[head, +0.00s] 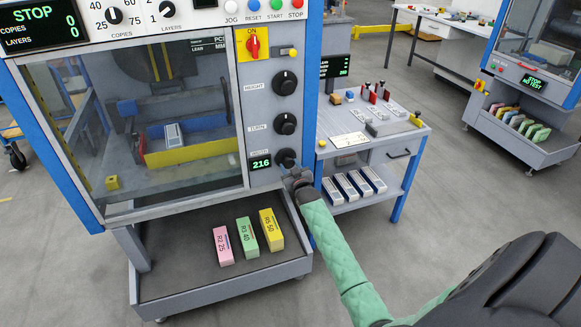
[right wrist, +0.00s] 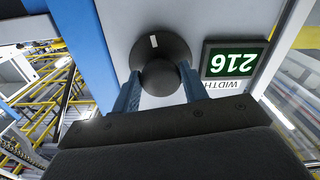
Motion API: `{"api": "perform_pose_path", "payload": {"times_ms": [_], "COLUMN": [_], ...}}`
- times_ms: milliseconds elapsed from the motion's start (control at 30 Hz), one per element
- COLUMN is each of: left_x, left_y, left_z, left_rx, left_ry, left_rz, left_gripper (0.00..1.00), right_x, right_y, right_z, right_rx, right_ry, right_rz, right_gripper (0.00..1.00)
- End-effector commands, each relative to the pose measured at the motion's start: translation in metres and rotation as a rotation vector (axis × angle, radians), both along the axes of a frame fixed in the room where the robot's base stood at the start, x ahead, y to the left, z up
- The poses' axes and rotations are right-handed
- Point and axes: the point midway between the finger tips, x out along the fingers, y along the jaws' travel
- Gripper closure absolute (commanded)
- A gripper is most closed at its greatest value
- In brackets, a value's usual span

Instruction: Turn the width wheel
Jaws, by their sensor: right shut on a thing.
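The width wheel (head: 286,157) is the lowest of three dark knobs on the grey panel at the machine's right side. It also shows in the right wrist view (right wrist: 160,48), black with a white mark at its upper left. A green display (head: 261,163) beside it reads 216; it appears upside down in the right wrist view (right wrist: 233,62). My right gripper (head: 292,172) is at the wheel, with its two blue fingers (right wrist: 160,85) on either side of the wheel's hub, shut on it. My left gripper is not in view.
The height knob (head: 285,83) and another knob (head: 285,123) sit above on the same panel. A tray (head: 220,295) below holds pink, green and yellow blocks. A side table (head: 365,150) with tools stands close on the right. Open floor lies farther right.

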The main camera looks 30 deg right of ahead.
Motion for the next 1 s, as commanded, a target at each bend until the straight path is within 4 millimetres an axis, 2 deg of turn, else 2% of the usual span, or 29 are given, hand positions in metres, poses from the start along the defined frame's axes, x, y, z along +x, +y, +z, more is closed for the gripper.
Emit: {"api": "perform_pose_path", "payload": {"times_ms": [400, 767, 1000], "left_x": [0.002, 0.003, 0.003], "left_y": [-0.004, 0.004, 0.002], "left_z": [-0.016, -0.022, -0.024], "left_rx": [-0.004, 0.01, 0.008], "left_ry": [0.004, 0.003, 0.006], "left_rz": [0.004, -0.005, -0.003], "left_gripper": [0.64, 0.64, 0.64], "right_x": [-0.001, 0.0, 0.0], "right_y": [0.002, 0.004, 0.005], "right_z": [-0.004, -0.004, -0.003], "right_rx": [0.387, 0.72, 0.942], "right_ry": [-0.087, -0.167, -0.221], "right_rz": [-0.001, -0.001, -0.001], "right_gripper": [0.79, 0.79, 0.79]}}
